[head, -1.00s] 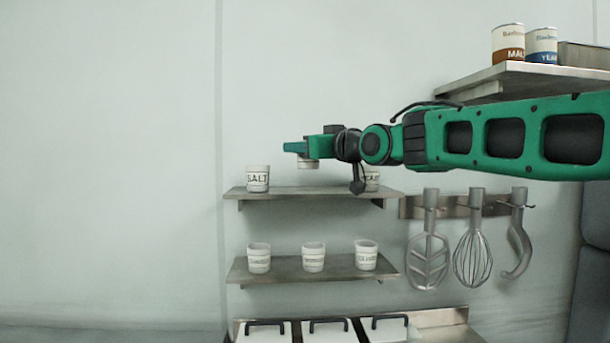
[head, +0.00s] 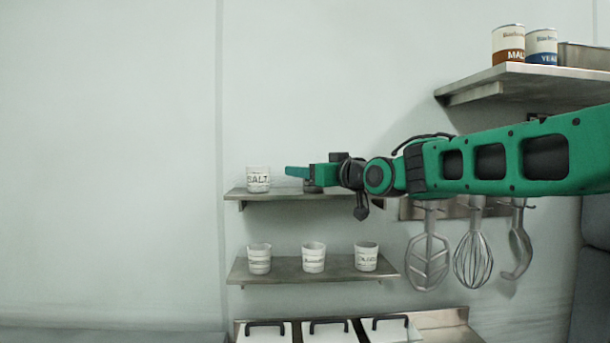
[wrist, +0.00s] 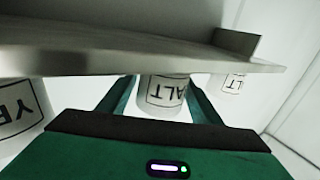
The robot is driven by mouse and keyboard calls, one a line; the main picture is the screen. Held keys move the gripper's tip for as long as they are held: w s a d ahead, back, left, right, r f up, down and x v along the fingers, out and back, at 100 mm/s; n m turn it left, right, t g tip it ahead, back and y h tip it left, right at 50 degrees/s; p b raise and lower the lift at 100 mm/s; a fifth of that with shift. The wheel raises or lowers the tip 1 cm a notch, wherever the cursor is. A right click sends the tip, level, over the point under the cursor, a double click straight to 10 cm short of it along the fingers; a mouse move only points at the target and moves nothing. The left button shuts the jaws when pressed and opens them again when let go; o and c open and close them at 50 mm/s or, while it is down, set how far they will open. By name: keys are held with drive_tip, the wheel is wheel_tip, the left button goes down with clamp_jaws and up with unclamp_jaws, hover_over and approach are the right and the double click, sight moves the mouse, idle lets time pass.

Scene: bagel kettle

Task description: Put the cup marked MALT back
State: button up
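The white MALT cup (wrist: 163,94) is between my gripper's fingers. The wrist view is upside down and shows "ALT" on its label. My gripper (head: 300,172) is low over the middle of the upper wall shelf (head: 270,195), and its fingers (wrist: 163,88) close on the cup's sides. In the head view my gripper hides most of the cup. The cup's base is at or very near the shelf top; I cannot tell if it touches. The SALT cup (head: 258,180) stands on the shelf's left end and also shows in the wrist view (wrist: 231,82).
A cup marked "YE" (wrist: 18,115) stands on the other side in the wrist view; my arm hides it in the head view. Several cups (head: 313,257) stand on the lower shelf (head: 290,277). Hanging whisk tools (head: 473,250) and a high shelf (head: 490,82) with cans are at right.

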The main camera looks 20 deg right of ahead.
drive_tip(key=shift+s, duration=0.1)
drive_tip(key=v, duration=1.1)
drive_tip(key=shift+s, duration=0.4)
drive_tip(key=shift+d, duration=0.1)
